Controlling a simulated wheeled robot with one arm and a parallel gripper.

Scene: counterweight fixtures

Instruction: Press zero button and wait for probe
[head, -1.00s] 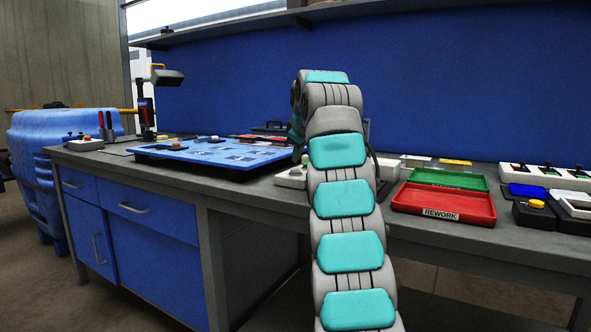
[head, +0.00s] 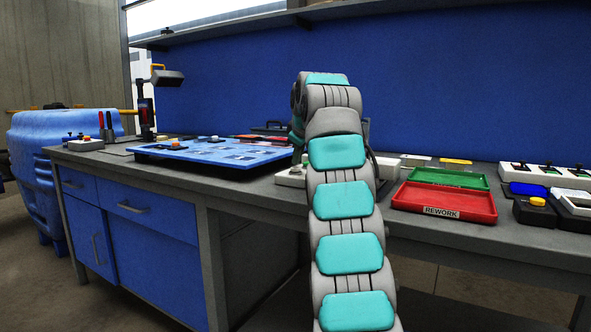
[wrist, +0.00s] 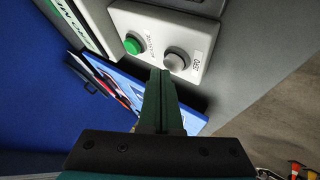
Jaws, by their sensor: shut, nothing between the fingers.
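A white button box (wrist: 150,20) shows in the wrist view, with a green button (wrist: 133,44) and a grey round button (wrist: 176,59). The small label beside the grey button seems to read ZERO. My gripper (wrist: 161,76) is shut and empty. In the wrist picture its fingertips lie just below the two buttons, close to the grey one; I cannot tell whether they touch it. In the head view a white box (head: 289,177) is partly hidden behind my arm, and the gripper is hidden too. I cannot make out the probe.
A blue tray (head: 160,152) with parts lies left of my arm on the grey bench. Right of it are a red REWORK tray (head: 480,209), a green tray (head: 420,176) and a black box with a yellow button (head: 537,202). A blue panel (head: 450,80) closes off the back.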

